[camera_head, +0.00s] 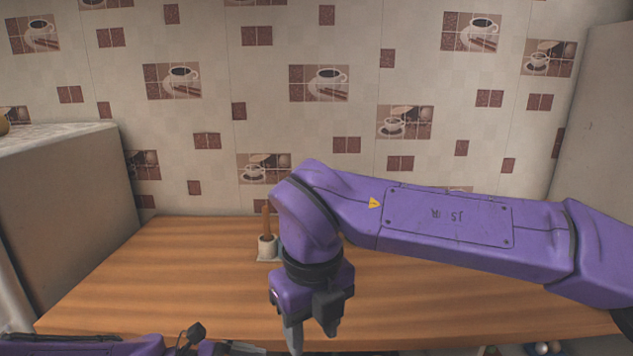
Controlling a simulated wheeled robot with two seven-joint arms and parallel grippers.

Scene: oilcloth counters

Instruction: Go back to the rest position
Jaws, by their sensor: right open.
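My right arm comes in from the right across the wooden counter (180,265). My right gripper (310,338) points down over the front part of the counter. Its two fingers are apart with nothing seen between them. My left gripper (215,347) is low at the bottom left edge of the view, partly cut off by the frame. Its fingers are not clear enough to tell whether they are open.
A small white holder (267,248) with a brown upright stick stands at the back of the counter, just left of my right wrist. A tall grey cabinet (65,200) stands at the left, and a pale panel (600,120) at the right. The counter's left part is clear.

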